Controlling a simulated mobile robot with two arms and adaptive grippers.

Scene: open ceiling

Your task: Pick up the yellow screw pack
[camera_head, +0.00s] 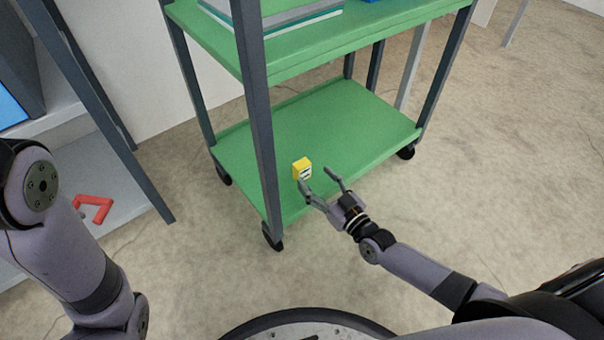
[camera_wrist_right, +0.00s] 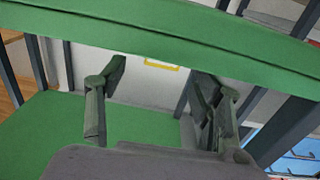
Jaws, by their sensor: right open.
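The yellow screw pack (camera_head: 302,168), a small yellow box with dark and white marks on its front, stands on the lower green shelf (camera_head: 350,118) of a cart, near the front left post. My right gripper (camera_head: 316,178) is open and empty at the shelf's front, just right of and in front of the pack. One finger looks close to the pack; whether it touches is unclear. In the right wrist view my open fingers (camera_wrist_right: 160,82) have nothing between them. A yellow-edged patch shows beyond them; I cannot tell if it is the pack. My left gripper is out of view.
The cart's grey front post (camera_head: 257,110) rises left of the pack. The upper green shelf (camera_head: 310,45) hangs above, and its edge (camera_wrist_right: 170,35) crosses the right wrist view. A red object (camera_head: 94,207) lies on a grey shelf at left. Floor is clear at right.

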